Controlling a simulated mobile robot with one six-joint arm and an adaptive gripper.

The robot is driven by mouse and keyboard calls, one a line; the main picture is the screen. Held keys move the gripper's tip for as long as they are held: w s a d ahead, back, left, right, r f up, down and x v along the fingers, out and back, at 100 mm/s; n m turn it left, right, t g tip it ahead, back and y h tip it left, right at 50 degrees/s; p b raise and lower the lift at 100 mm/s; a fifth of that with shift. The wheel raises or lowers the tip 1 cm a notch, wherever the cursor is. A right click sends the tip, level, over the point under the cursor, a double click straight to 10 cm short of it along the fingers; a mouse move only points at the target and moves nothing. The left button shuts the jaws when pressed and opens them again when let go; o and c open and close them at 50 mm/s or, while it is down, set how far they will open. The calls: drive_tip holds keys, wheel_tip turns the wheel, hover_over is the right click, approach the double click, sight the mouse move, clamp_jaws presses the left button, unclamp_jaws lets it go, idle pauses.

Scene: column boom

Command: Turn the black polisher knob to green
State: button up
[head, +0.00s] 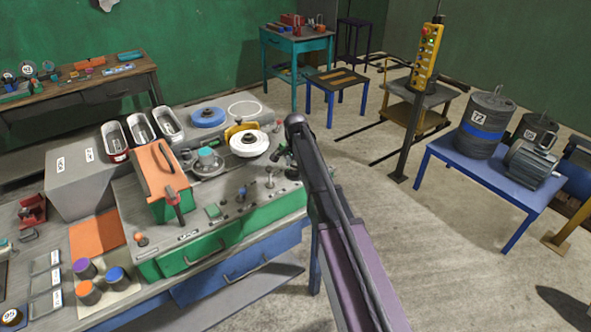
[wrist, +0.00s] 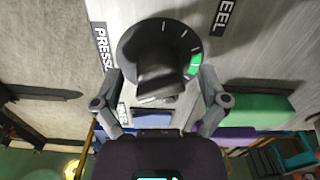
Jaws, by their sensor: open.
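The black polisher knob (wrist: 156,72) shows in the wrist view on a round dark dial on a grey panel. White tick marks run along the dial's upper right, and a green band (wrist: 194,62) lies at its right edge. I cannot tell clearly which mark the knob points to. My gripper (wrist: 160,96) is open, with one finger on each side of the knob's lower part and a gap on both sides. In the head view, my arm hides much of the gripper, and I cannot pick out the knob.
The green-fronted polisher bench (head: 220,228) carries an orange box (head: 163,180), a white wheel (head: 249,143) and small controls. A yellow control box (head: 427,57) stands on a post to the right. A blue table (head: 480,180) holds drums. Open floor lies between.

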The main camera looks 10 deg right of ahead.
drive_tip(key=c, duration=1.1)
drive_tip(key=shift+c, duration=0.2)
drive_tip(key=shift+n, duration=0.5)
drive_tip(key=n, duration=1)
drive_tip(key=shift+n, duration=0.4)
drive_tip(key=o, duration=1.1)
drive_tip(key=shift+o, duration=0.2)
